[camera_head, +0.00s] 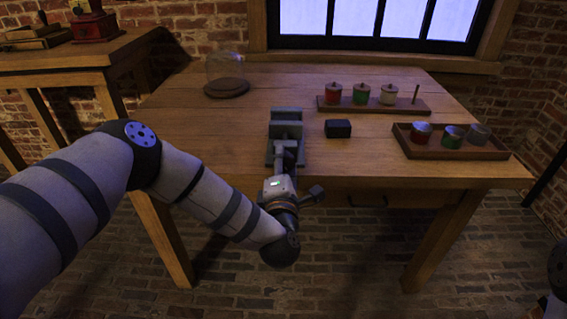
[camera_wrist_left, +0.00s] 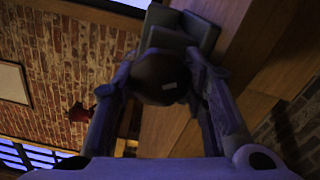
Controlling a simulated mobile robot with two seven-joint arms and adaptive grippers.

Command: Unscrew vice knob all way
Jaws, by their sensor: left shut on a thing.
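The grey vice (camera_head: 287,128) is fixed at the front edge of the wooden table in the head view. Its jaw end also shows at the top of the left wrist view (camera_wrist_left: 190,32). The round dark vice knob (camera_wrist_left: 160,80) faces the left wrist camera, with a small pale mark on its face. My left gripper (camera_wrist_left: 160,66) is shut on the knob, one finger on each side. In the head view my left gripper (camera_head: 283,176) is in front of the vice, and my wrist hides the knob. My right gripper is not in view.
A small black block (camera_head: 338,129) lies right of the vice. A wooden rack (camera_head: 330,106) with red, green and white jars stands behind it. A tray (camera_head: 450,152) with several jars is at the right. A glass dome (camera_head: 225,70) stands at the back left.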

